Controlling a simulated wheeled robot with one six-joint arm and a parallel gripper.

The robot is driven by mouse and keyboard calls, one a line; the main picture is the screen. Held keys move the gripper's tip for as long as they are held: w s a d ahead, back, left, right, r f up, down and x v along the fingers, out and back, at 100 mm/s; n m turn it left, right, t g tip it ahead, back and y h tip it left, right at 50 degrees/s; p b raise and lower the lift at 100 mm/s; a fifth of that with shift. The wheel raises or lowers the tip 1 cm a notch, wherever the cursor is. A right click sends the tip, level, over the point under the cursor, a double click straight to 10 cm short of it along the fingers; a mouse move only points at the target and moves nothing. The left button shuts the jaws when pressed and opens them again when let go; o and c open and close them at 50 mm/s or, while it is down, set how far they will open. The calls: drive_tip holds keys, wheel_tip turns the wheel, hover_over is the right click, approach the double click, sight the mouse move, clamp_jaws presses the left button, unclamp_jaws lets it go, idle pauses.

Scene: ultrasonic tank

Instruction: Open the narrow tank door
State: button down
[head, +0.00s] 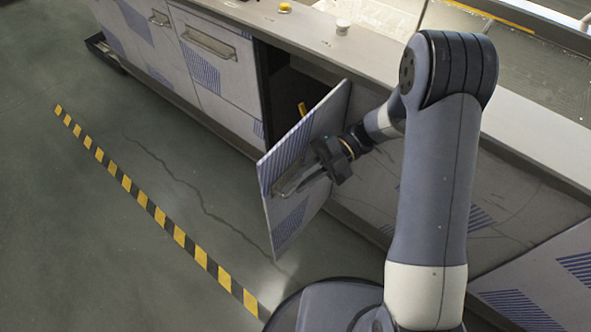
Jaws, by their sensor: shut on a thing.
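The narrow tank door (292,219) is a light panel with blue striped patches, and it stands swung out from the cabinet front. Its hinge side is toward the right, and its free edge points out over the floor. Dark cabinet interior (283,84) shows in the gap to its left. My gripper (298,184) is at the door's metal handle (286,179), near the free edge, and is shut on it. The gripper's wrist hides part of the door face, and the exact finger contact is small in view.
A wider panel with a handle (209,42) is shut to the left. The countertop (300,36) holds a yellow knob (285,7) and a white cap (343,27). Yellow-black floor tape (153,208) runs across open grey floor at left.

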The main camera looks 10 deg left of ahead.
drive_tip(key=shift+d, duration=0.1)
idle(0.3)
drive_tip(key=c, duration=1.5)
unclamp_jaws()
